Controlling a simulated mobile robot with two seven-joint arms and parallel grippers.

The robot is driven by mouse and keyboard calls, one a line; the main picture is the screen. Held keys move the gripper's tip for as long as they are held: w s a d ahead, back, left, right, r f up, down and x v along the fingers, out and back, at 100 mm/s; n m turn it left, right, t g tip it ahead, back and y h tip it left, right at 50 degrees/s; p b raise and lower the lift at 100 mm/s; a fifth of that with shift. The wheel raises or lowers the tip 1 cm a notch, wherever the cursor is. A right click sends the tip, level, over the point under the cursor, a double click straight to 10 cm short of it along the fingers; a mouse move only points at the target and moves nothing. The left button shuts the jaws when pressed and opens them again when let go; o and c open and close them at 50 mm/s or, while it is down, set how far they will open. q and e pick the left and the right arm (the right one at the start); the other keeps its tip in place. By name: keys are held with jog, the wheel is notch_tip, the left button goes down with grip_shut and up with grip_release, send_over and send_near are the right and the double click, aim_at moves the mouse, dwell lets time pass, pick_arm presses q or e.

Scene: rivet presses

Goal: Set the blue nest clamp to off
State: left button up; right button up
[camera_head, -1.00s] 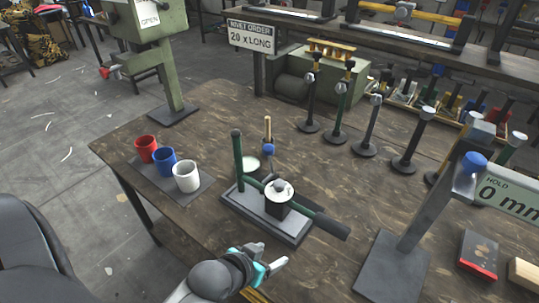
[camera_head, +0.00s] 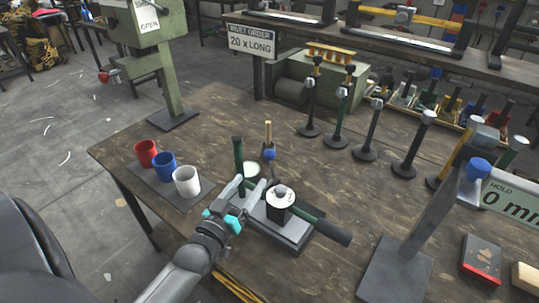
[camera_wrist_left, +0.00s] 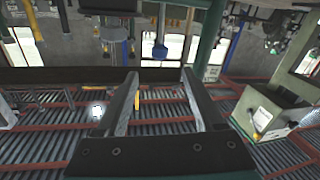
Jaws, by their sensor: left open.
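A blue knob (camera_head: 269,154) sits on a short arm at the back of the small green-and-grey press fixture (camera_head: 283,227); it looks like the blue nest clamp. A green post (camera_head: 238,155) rises left of it, and a wooden-topped rod stands behind it. My left gripper (camera_head: 252,184) is open and empty, over the fixture's left part, in front of and left of the knob. In the left wrist view, a blue block (camera_wrist_left: 160,50), likely the same knob, shows beyond the two spread fingers, apart from them. My right gripper is not in view.
Red (camera_head: 146,152), blue (camera_head: 164,165) and white (camera_head: 187,181) cups stand on a dark mat at left. A black-handled lever (camera_head: 325,229) sticks out right. A grey stand (camera_head: 415,230) with another blue knob (camera_head: 479,166) is at right. Several upright tools stand behind.

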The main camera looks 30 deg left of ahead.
aim_at(267, 159)
pick_arm(q)
jog(key=w, duration=0.4)
jog(key=w+a+b, duration=0.1)
jog(key=w, duration=0.7)
jog(key=shift+w+a+b, duration=0.2)
jog(key=shift+w+b, duration=0.05)
jog(key=shift+b, duration=0.1)
grip_shut()
dwell(1.0)
